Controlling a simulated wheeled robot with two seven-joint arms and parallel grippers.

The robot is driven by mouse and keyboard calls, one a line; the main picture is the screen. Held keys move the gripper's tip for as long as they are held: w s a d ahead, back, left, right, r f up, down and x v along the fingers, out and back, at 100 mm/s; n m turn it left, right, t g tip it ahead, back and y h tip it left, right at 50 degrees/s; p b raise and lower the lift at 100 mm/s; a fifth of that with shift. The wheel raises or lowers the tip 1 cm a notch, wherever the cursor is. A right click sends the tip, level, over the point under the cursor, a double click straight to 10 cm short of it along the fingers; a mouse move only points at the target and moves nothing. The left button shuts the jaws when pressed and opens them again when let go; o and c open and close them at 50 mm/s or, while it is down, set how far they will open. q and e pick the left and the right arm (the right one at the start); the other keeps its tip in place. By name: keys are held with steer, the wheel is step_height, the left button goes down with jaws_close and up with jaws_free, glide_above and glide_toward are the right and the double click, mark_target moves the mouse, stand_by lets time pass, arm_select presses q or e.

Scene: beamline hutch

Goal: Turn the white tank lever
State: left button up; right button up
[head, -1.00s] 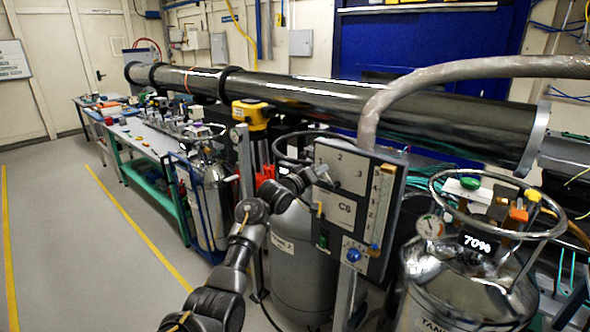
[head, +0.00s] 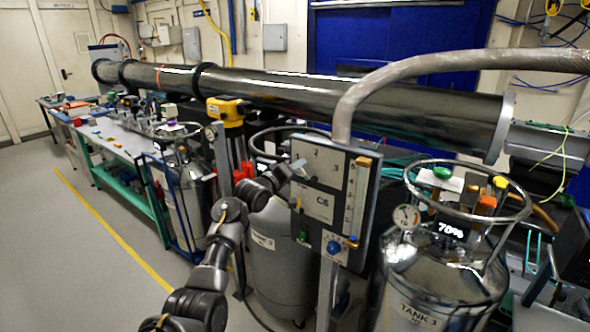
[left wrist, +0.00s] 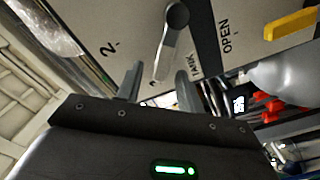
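The grey-and-white valve panel (head: 320,180) stands upright in the middle of the head view, marked with numbers. In the left wrist view the pale grey-white lever (left wrist: 168,48) hangs from a round pivot on this panel, slightly tilted, beside the words TANK and OPEN. My left gripper (left wrist: 158,80) is open, with one finger on each side of the lever's free end. Gaps show beside the lever, and I cannot tell whether a finger touches it. In the head view the left gripper (head: 287,172) is at the panel's left edge. My right gripper is not in view.
A yellow lever (left wrist: 291,24) is on the same panel in the left wrist view. A shiny tank (head: 435,270) with a ring guard stands right of the panel, and a grey tank (head: 278,265) stands behind my left arm. The floor at left is clear.

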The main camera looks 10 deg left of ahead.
arm_select(q)
steer(key=shift+s+a, duration=0.1)
steer(key=b+v, duration=0.2)
steer(key=v, duration=0.8)
steer(key=shift+s+b, duration=0.35)
steer(key=shift+a, duration=0.1)
